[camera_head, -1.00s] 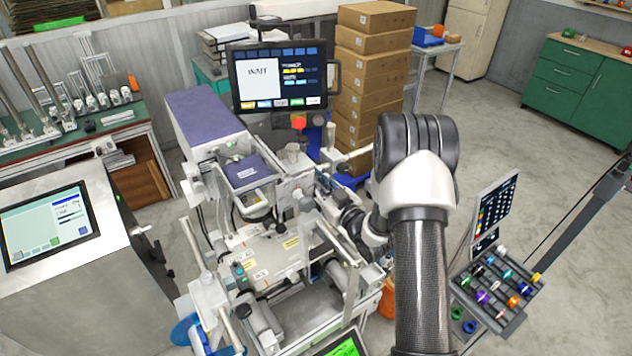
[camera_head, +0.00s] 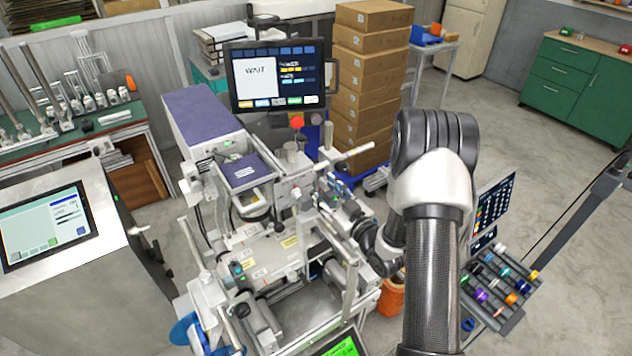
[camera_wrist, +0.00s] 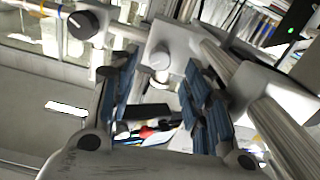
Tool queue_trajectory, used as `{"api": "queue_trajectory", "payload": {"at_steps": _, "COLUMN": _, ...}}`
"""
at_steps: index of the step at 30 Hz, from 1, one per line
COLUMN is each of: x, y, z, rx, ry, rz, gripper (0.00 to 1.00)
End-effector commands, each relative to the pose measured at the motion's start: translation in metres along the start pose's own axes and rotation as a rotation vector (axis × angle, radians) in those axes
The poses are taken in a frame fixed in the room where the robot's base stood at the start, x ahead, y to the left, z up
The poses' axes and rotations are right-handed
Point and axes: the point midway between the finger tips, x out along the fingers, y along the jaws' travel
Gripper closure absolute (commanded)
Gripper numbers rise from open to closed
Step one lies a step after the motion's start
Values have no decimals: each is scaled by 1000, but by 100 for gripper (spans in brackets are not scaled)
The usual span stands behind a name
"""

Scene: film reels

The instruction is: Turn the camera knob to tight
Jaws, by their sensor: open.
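In the wrist view, a round grey knob (camera_wrist: 159,60) with a light mark sits on a grey metal block (camera_wrist: 168,38). It shows between the blue-padded fingers of my gripper (camera_wrist: 160,80), which are apart with nothing held. Another round knob (camera_wrist: 83,24), darker with a light pointer line, is at the upper left, outside the fingers. I cannot tell which is the camera knob or whether the fingers touch anything. In the head view, my gripper (camera_head: 342,208) is beside the right side of the machine (camera_head: 270,245), partly lost among its parts.
A monitor (camera_head: 277,76) reading WAIT stands behind the machine. Stacked cardboard boxes (camera_head: 370,70) are behind my arm. A rack of coloured spools (camera_head: 500,285) is at the right. Metal rods (camera_wrist: 270,115) run close to the right finger. Open floor lies at the far right.

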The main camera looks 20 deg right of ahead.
Motion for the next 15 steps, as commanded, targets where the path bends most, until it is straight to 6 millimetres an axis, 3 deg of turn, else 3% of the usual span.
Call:
{"api": "queue_trajectory", "payload": {"at_steps": 6, "x": -45, "y": 2, "z": 0, "rx": 1, "ry": -1, "rz": 4, "gripper": 55}}
{"api": "queue_trajectory", "payload": {"at_steps": 15, "x": -69, "y": 0, "z": 0, "rx": -1, "ry": 2, "rz": 0, "gripper": 55}}
